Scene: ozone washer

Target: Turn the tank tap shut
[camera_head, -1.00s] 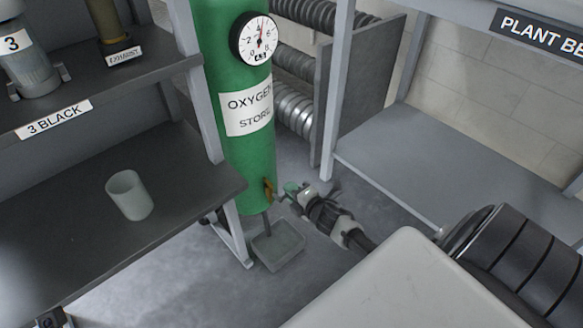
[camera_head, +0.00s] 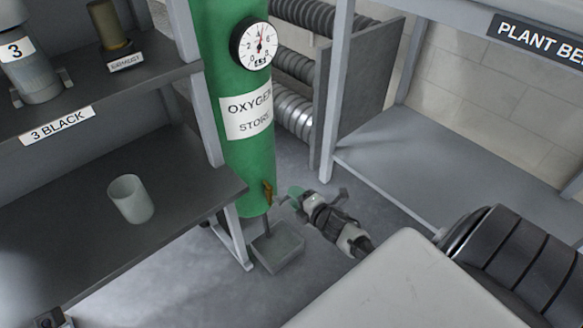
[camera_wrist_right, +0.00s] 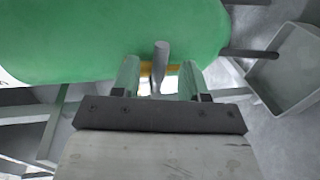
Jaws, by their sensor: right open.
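The green tank (camera_head: 247,165) stands upright with an "OXYGEN STORE" label. Its tap, with a brass-yellow handle (camera_head: 268,192), is low on the right side of the tank. The handle looks nearly upright. My right gripper (camera_head: 290,197) is just right of the tap, a small gap away in the head view. In the right wrist view the jaws (camera_wrist_right: 160,78) are open. A grey rod (camera_wrist_right: 161,55) and part of the yellow handle (camera_wrist_right: 145,69) show between the fingers; I cannot tell whether they touch. My left gripper is not in view.
A grey tray (camera_head: 278,250) sits on the floor under the tank's drain pipe (camera_head: 267,226). A dial gauge (camera_head: 259,45) is on the tank. A dark rack with a pale cup (camera_head: 131,199) stands left; a grey bench (camera_head: 440,165) stands right.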

